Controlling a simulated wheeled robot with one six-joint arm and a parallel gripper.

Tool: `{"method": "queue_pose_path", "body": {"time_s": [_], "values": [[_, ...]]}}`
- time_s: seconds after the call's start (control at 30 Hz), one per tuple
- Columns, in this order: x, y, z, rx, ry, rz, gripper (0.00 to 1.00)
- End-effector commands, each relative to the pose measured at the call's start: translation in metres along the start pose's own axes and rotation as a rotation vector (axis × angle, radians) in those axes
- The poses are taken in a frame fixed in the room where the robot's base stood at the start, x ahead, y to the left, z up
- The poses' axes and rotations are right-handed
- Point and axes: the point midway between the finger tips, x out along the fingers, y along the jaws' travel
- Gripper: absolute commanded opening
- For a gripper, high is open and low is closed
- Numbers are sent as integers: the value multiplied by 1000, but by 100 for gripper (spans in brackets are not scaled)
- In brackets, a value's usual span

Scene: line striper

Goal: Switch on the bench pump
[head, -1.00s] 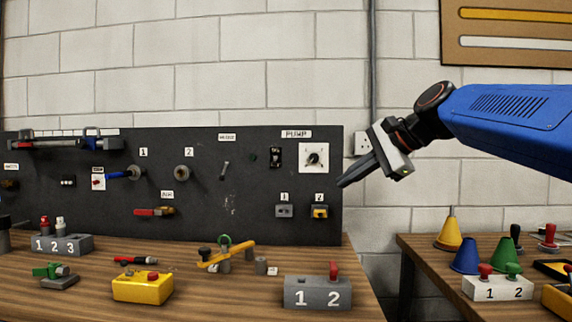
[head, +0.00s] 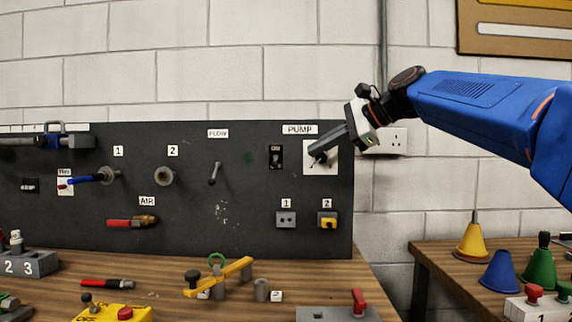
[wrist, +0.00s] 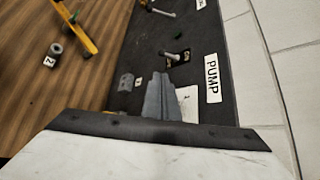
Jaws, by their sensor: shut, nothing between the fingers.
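The PUMP label (head: 299,129) is at the upper right of the dark board, and it also shows in the wrist view (wrist: 212,78). Below it are a black switch (head: 275,157) on the left and a white plate (head: 331,161) on the right, whose dial is mostly hidden by my gripper. In the wrist view the black switch (wrist: 175,57) has a lever standing out, just beyond the fingertips. My gripper (head: 313,153) is shut and empty, its tips in front of the white plate; it also shows in the wrist view (wrist: 160,80). I cannot tell whether it touches the plate.
Sockets 1 (head: 286,219) and 2 (head: 327,219) sit below on the board. A flow lever (head: 214,174) is further left. A wall outlet (head: 386,140) is right of the board. The bench below holds a yellow lever device (head: 230,274) and control boxes.

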Motion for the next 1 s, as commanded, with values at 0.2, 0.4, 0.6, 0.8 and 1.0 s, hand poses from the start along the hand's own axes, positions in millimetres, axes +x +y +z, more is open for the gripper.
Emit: {"method": "queue_pose_path", "body": {"time_s": [0.2,0.4,0.6,0.8,1.0], "values": [[0,0,0,0,0,0,0],[8,1,0,0,-1,3,0],[38,1,-1,1,-1,4,0],[70,1,0,0,-1,3,0],[92,0,0,0,0,1,0]]}}
